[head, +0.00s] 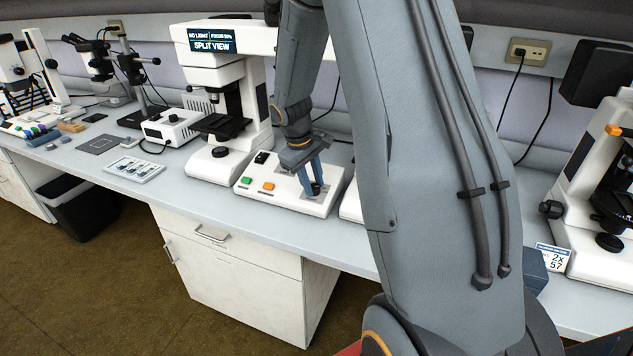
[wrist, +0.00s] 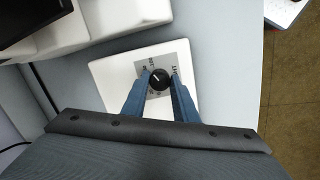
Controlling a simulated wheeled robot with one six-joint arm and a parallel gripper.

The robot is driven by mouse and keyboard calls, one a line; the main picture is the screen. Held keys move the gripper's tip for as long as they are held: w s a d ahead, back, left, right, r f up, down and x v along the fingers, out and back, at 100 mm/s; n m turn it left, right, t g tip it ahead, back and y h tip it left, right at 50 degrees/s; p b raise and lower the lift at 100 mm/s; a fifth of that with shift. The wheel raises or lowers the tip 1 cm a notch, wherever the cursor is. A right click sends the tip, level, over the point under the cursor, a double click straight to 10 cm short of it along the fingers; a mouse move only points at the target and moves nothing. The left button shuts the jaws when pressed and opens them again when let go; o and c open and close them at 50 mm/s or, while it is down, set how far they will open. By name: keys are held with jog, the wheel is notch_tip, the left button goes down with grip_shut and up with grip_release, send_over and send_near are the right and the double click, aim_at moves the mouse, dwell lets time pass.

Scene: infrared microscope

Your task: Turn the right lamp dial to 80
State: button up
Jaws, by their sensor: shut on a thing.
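A black round dial (wrist: 160,79) sits on a grey plate with markings around it; the markings are too small to read. A light pointer line shows on its top. It is on a white control box (head: 285,205), at the box's right end in the head view. My gripper (head: 313,190) points down at the dial, with its blue fingers on either side of it. In the wrist view my gripper (wrist: 160,82) is shut on the dial. The dial is partly hidden by the fingers in the head view.
My arm hides part of the bench.

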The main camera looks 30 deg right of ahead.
jog(key=shift+w, duration=0.15)
jog(key=o, duration=1.1)
jog(key=shift+c, duration=0.2)
jog(key=v, duration=0.7)
jog(key=shift+r+b, duration=0.4)
jog(key=shift+a, duration=0.15)
